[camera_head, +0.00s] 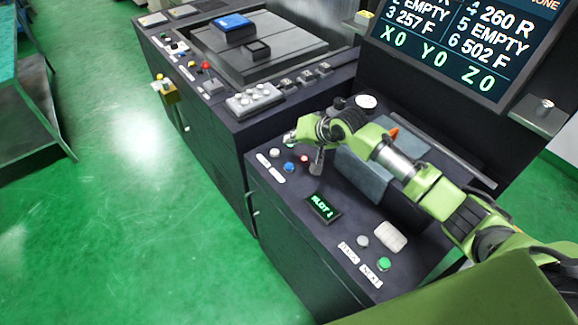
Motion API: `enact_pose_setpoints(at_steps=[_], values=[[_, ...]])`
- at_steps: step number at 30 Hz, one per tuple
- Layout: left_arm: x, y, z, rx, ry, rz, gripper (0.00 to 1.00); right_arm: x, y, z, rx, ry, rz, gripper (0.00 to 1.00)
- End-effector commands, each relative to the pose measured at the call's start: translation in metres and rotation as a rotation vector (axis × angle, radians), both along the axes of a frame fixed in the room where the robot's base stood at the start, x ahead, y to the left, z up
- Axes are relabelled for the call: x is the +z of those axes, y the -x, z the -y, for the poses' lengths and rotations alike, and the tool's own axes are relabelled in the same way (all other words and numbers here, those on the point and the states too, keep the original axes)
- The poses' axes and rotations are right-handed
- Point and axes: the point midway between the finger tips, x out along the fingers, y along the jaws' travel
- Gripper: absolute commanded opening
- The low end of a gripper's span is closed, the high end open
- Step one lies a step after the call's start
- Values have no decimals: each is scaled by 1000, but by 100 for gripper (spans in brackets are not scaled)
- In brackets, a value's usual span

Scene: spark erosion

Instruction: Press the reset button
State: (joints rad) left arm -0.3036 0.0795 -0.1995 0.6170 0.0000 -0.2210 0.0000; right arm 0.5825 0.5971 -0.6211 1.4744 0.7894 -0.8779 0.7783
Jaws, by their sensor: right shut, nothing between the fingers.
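My right gripper (317,164) points down over the near console (290,205), with its fingers together and empty. Its tips are just right of a small red button (304,158); I cannot tell whether they touch the panel. A blue button (289,167) and a white button (275,152) sit to the left of the red one, beside small white labels (263,160). A grey-white button (362,241) and a green button (384,264) sit at the console's near end, with labels too small to read. I cannot tell which button is reset. My left gripper is out of view.
A small display (323,208) showing green text stands on the console. A large screen (465,40) rises behind. My right arm passes over a grey block (362,175). Another machine (215,125) with buttons adjoins at the back left. Green floor (130,230) is clear at left.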

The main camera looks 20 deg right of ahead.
Motion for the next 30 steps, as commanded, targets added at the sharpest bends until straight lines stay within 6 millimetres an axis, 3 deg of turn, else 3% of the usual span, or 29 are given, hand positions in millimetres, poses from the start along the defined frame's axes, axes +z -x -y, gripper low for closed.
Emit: enact_pose_setpoints(at_steps=[6, 16, 22, 30], values=[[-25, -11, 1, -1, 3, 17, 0, -24, 0, 0, 0, 0, 0, 0], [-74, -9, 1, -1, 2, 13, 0, -65, 0, 0, 1, 1, 1, 0], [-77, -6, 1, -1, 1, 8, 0, -81, 0, 0, 0, -1, -1, 0], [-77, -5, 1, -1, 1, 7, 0, -84, 0, 0, 1, 1, 0, 0]])
